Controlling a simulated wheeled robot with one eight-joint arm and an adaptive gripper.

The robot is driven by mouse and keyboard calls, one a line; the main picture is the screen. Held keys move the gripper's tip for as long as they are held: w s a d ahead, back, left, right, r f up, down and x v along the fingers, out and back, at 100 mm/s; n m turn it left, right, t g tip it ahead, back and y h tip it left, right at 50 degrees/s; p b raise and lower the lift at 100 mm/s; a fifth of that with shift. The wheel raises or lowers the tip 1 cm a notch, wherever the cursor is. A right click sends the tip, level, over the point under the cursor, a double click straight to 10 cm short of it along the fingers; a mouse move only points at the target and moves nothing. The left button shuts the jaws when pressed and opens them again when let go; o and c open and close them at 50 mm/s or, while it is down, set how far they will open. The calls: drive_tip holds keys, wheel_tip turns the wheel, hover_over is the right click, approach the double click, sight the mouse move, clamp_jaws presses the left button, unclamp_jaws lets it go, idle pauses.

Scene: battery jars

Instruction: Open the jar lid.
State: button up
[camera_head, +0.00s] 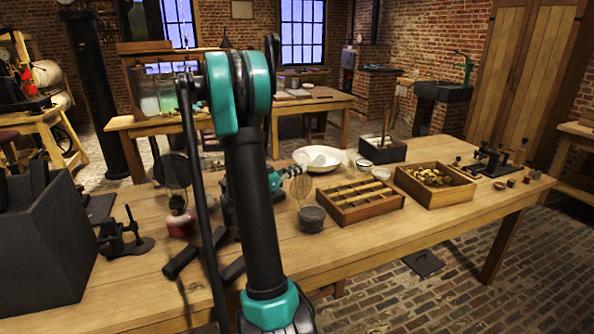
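A small round jar-like vessel (311,218) with dark sides stands on the near wooden table, just right of my arm. A thin wire or glass shape rises above it; I cannot tell whether this is a lid. Larger clear glass jars (150,98) stand on the far bench, partly behind my arm. No jar lid can be made out clearly. My gripper (293,171) seems to be the teal and grey end showing just right of my arm, above the table near the small vessel. My arm hides much of it, and its fingers are too small to read.
On the near table (380,252) are a white bowl (326,166) with glassware, a divided wooden tray (362,208), a tray of brass parts (440,180) and a dark box (388,150). A red-based lamp (180,218) and a large grey box (40,250) stand left. The front right tabletop is clear.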

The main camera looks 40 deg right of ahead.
drive_tip(key=o, duration=0.5)
drive_tip(key=a, duration=1.2)
idle(0.3)
